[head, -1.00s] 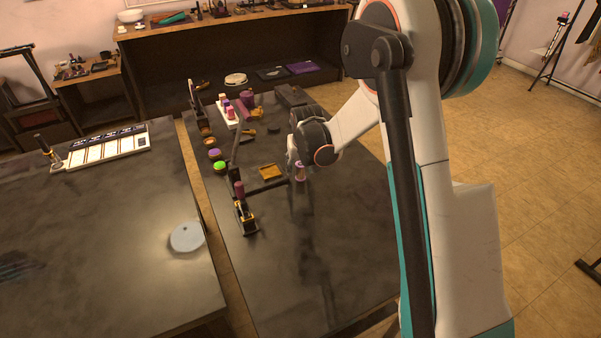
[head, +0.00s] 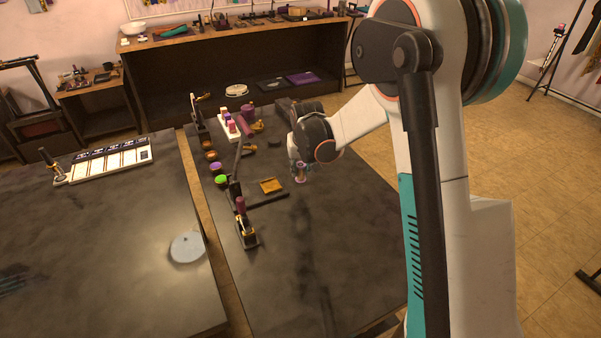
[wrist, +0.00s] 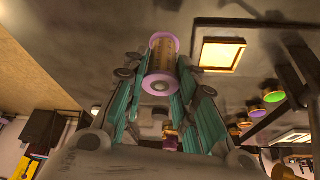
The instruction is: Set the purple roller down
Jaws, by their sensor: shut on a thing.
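The purple roller (wrist: 162,62) shows in the wrist view as a spool with purple ends and a tan middle. My gripper (wrist: 161,75) is shut on it, with a teal finger on either side. In the head view the roller (head: 301,174) hangs below my gripper (head: 301,165), over the dark table (head: 330,255). It looks roughly upright there. I cannot tell whether its lower end touches the table.
A gold square plate (head: 271,185) on a dark frame lies just left of the roller. Purple (head: 215,168) and green (head: 221,180) round pots stand further left. A black and gold stand (head: 246,232) is nearer. The table's front right is clear.

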